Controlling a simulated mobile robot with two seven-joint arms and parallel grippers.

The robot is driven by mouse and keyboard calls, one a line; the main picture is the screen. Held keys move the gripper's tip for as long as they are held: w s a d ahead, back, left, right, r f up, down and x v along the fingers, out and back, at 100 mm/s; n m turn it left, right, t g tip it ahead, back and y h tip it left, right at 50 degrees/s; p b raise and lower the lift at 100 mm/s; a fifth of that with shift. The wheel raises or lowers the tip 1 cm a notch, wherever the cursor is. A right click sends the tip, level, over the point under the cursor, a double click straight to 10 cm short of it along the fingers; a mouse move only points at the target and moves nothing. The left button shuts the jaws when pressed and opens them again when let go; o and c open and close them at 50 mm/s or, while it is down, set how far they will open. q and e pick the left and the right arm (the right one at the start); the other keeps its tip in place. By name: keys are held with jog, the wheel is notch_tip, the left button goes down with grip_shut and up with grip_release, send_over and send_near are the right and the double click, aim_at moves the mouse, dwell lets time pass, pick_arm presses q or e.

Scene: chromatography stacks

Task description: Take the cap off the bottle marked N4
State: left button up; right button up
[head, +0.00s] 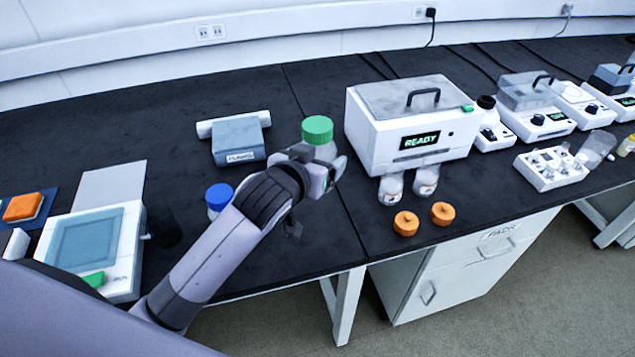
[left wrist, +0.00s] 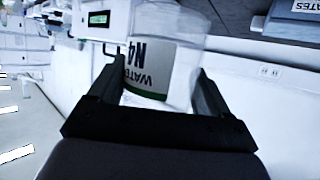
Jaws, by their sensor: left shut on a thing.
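The bottle (head: 326,152) is clear with a green cap (head: 317,130) on its top, and it is held over the black bench. In the left wrist view the bottle (left wrist: 185,60) carries a white label (left wrist: 147,68) reading N4. My left gripper (head: 327,170) is shut around the bottle's body, below the cap. In the left wrist view the fingers of the left gripper (left wrist: 160,78) stand on both sides of the bottle. The gripper hides the bottle's lower part in the head view. My right gripper is not in view.
A white machine (head: 408,150) reading READY stands right of the held bottle. Two clear bottles stand at its front, with two orange caps (head: 405,223) (head: 442,214) near the edge. A blue-capped bottle (head: 218,196) and a grey-blue box (head: 238,138) are left. A balance (head: 126,235) stands farther left.

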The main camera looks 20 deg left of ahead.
aim_at(316, 127)
pick_arm(q)
notch_tip(316, 127, up, 8)
jog(key=shift+f, duration=0.2)
jog(key=shift+o, duration=1.4)
jog(key=c, duration=0.5)
jog(key=shift+f, duration=0.1)
jog(key=shift+c, duration=0.2)
jog(key=s+a+f, duration=0.2)
jog(key=s+a, duration=0.1)
jog(key=s, duration=0.3)
jog(key=s+a+f+n+y, duration=0.1)
jog(key=s+a+f, duration=0.1)
jog(key=s, duration=0.3)
jog(key=shift+s+a+f, duration=0.4)
jog(key=shift+f, duration=0.2)
jog(key=shift+d, duration=0.1)
